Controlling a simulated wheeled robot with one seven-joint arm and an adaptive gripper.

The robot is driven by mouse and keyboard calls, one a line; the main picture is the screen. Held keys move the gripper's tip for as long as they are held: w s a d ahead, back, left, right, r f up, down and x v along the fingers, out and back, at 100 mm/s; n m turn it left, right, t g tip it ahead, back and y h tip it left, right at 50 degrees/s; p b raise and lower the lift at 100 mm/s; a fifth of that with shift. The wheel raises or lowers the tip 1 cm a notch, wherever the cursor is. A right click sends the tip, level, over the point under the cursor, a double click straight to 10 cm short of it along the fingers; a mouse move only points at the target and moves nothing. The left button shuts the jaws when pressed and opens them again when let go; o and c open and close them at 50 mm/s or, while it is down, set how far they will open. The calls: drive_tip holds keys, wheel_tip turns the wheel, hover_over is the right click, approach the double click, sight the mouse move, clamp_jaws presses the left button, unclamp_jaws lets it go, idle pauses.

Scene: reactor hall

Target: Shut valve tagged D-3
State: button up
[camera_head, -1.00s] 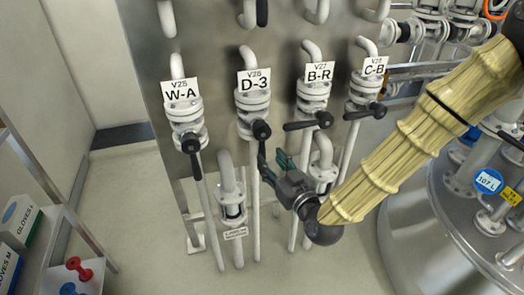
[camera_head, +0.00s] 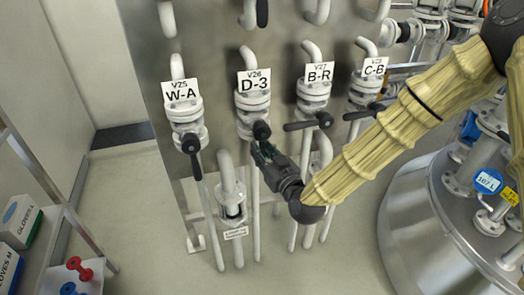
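The valve tagged D-3 (camera_head: 254,110) is a white flanged valve on a vertical pipe, second from the left on the steel panel. Its white tag (camera_head: 253,84) also reads V26. Its black hub (camera_head: 261,130) faces me. The lever below the hub is mostly hidden by my gripper. My gripper (camera_head: 264,153) is at that lever, just under the hub, with its fingers pointing up and left. I cannot tell whether the fingers are closed on the lever.
Valve W-A (camera_head: 186,115) is on the left, its black lever hanging down. Valves B-R (camera_head: 313,95) and C-B (camera_head: 367,90) are on the right, their levers roughly level. A steel vessel (camera_head: 415,235) stands at lower right. A shelf with glove boxes (camera_head: 20,220) is at lower left.

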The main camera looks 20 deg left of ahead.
clamp_jaws()
drive_tip(key=s+a+r+m+t+b, duration=0.1)
drive_tip(key=s+a+r+m+t, duration=0.1)
drive_tip(key=m, duration=0.8)
drive_tip(key=s+a+r+m+t+h+b, duration=0.1)
drive_tip(key=a+r+m+t, duration=0.1)
drive_tip(key=m, duration=0.8)
drive_tip(key=shift+s+a+r+h, duration=0.35)
drive_tip(key=shift+a+r, duration=0.4)
drive_tip(key=shift+r, duration=0.6)
